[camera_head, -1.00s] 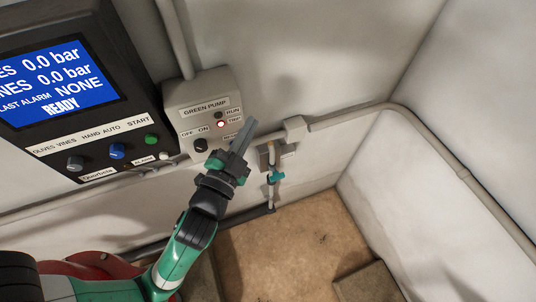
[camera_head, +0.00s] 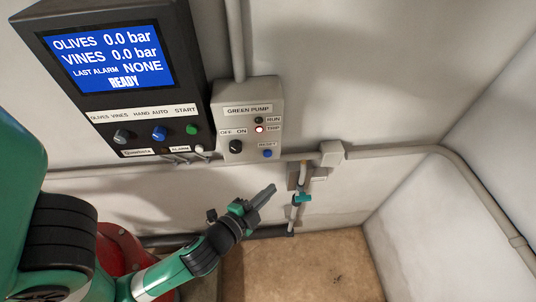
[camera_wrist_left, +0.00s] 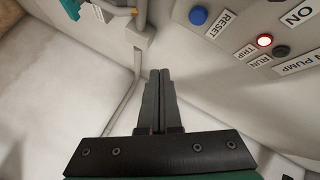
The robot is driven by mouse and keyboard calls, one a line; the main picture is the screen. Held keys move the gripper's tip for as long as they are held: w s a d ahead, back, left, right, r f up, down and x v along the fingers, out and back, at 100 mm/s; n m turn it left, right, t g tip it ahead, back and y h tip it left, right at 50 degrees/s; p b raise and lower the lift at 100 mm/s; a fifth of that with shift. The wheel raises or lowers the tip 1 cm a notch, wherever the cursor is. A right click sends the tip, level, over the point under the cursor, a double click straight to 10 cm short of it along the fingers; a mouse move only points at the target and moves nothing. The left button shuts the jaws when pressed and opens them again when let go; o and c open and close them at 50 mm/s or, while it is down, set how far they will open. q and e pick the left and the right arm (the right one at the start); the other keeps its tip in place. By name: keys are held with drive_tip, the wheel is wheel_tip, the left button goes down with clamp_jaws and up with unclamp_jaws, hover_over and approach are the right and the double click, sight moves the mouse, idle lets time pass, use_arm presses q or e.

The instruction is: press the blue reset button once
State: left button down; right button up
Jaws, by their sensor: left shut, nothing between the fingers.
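The blue reset button (camera_head: 267,153) sits at the lower right of the grey GREEN PUMP box (camera_head: 250,94) on the wall, under a RESET label. In the left wrist view the button (camera_wrist_left: 198,16) shows at the top, up and right of the fingertips. My left gripper (camera_head: 271,189) is shut and empty, below the box and apart from the button. Its closed fingers (camera_wrist_left: 160,72) also show in the left wrist view. The red TRIP lamp (camera_head: 259,129) is lit, and the RUN lamp (camera_head: 259,120) above it is dark. My right gripper is not in view.
A black OFF/ON knob (camera_head: 236,146) is left of the button. The dark control panel (camera_head: 190,75) reads READY and carries several knobs and buttons. A pipe with a teal valve (camera_head: 302,198) stands right of my gripper. The wall further right is mostly bare.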

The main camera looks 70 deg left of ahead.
sight(268, 153)
use_arm(q)
drive_tip(key=w+a+p, duration=0.2)
drive_tip(key=a+p, duration=0.3)
drive_tip(key=a, duration=0.3)
drive_tip(key=shift+a+p, duration=0.15)
drive_tip(key=shift+p, duration=0.2)
idle(1.6)
drive_tip(key=shift+a, duration=0.4)
